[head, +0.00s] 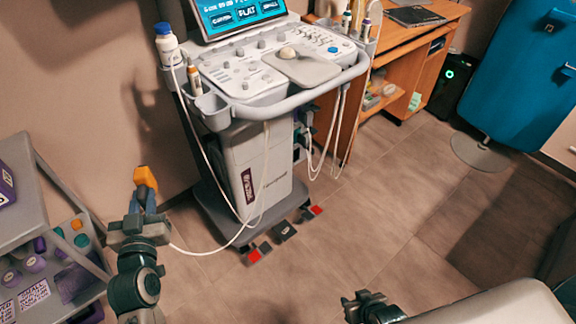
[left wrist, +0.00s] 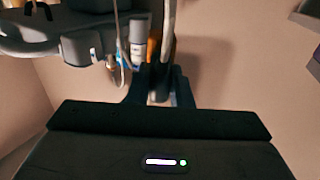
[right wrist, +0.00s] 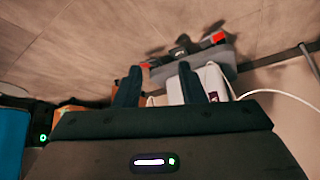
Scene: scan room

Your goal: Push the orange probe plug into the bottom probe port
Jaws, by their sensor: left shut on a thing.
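The orange probe plug (head: 146,178) shows at the tip of my left gripper (head: 143,205), which is shut on it and holds it up left of the ultrasound cart (head: 262,165). In the left wrist view the plug's orange part (left wrist: 153,47) shows beyond my left fingertips (left wrist: 158,82), partly covered. A white cable (head: 200,252) runs from near this gripper towards the cart. Dark connectors (head: 303,135) sit on the right side of the cart's column; I cannot tell which is the bottom probe port. My right gripper (head: 368,303) is open and empty, its fingers apart in the right wrist view (right wrist: 158,85).
A grey shelf trolley (head: 22,205) with several jars stands at the left. Foot pedals (head: 285,231) lie at the cart's base. White cables (head: 325,160) hang at the cart's right, before a wooden desk (head: 395,60). The floor (head: 390,215) right of the cart is clear.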

